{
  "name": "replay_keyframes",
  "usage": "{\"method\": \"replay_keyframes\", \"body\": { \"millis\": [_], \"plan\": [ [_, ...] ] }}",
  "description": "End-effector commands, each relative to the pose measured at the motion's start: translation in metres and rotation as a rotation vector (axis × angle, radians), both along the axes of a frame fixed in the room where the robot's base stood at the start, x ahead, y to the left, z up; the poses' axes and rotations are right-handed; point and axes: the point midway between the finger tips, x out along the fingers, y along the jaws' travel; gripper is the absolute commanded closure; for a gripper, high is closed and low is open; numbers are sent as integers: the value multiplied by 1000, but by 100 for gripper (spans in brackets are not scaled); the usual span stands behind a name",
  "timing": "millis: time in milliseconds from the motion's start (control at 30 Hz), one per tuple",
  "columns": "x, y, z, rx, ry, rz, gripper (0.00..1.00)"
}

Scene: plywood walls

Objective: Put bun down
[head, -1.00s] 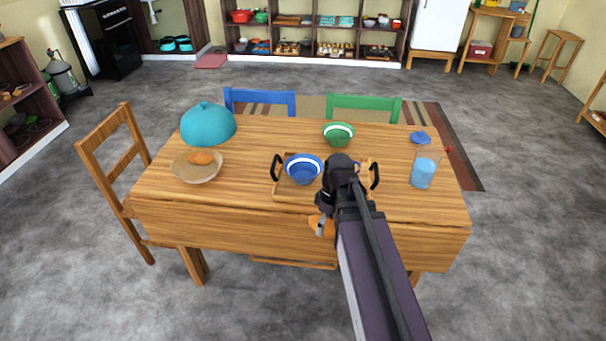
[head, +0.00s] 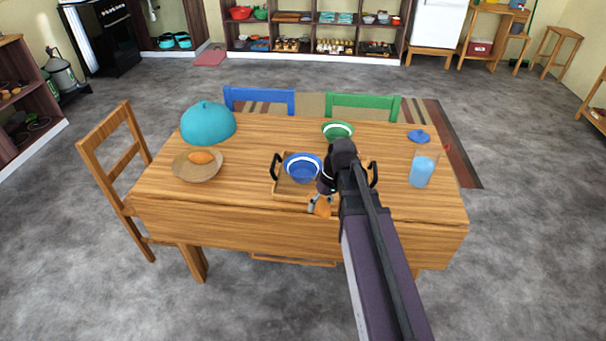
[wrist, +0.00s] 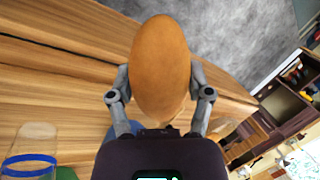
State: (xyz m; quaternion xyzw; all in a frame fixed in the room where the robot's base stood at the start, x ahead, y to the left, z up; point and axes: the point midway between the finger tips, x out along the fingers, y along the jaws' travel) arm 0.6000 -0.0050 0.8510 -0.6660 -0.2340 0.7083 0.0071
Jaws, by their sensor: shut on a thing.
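An orange-brown oval bun (wrist: 160,66) is held between the two fingers of my gripper (wrist: 160,85) in the wrist view. In the head view my gripper (head: 318,200) and the bun (head: 323,207) are at the front part of a wooden tray (head: 283,189) on the table. I cannot tell whether the bun touches the tray. A blue bowl (head: 303,170) with a white band stands on the tray, just left of my arm. My arm hides the tray's right part.
The wooden table (head: 240,215) also holds a bowl (head: 198,172) with another orange-brown item, a teal dome (head: 208,124), a green bowl (head: 338,130), a glass with blue (head: 421,170) and a small blue item (head: 419,136). The table's left front is clear.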

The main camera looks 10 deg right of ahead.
Motion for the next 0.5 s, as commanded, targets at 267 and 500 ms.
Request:
{"method": "replay_keyframes", "body": {
  "millis": [267, 500],
  "plan": [
    [47, -4, 16, 41, 5, -368, 89],
    [66, -5, 21, 61, 5, -536, 89]
  ]
}}
